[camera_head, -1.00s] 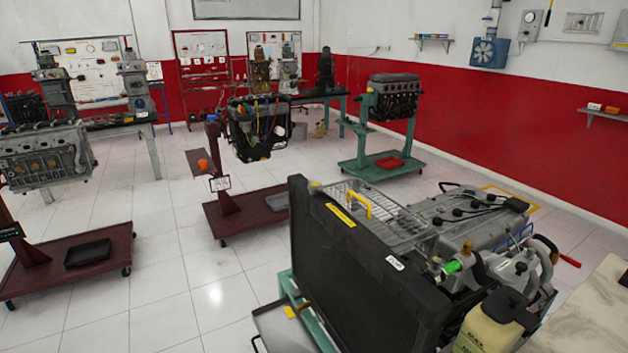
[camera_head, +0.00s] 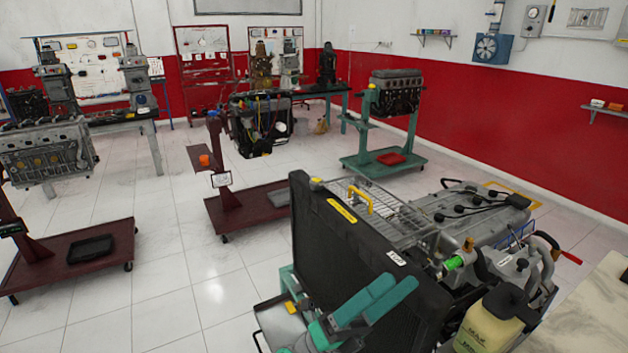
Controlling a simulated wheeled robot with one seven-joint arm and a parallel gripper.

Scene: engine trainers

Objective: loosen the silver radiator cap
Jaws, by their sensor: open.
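The black radiator (camera_head: 345,245) stands upright at the front of the engine trainer, with a yellow label and a white label on its top edge. I cannot pick out the silver radiator cap with certainty; the fittings behind the radiator's right end are small and crowded. My gripper (camera_head: 398,282) has teal fingers and is at the bottom middle, in front of the radiator's face. It is open, with nothing seen between its fingers. It covers part of the radiator's lower face. Whether it touches the radiator, I cannot tell.
A green fitting (camera_head: 454,263) and hoses sit behind the radiator's right end. A cream reservoir with a black cap (camera_head: 490,322) is at the lower right, beside a pale worktop (camera_head: 597,315). Open tiled floor (camera_head: 200,285) lies left. Other engine stands are farther back.

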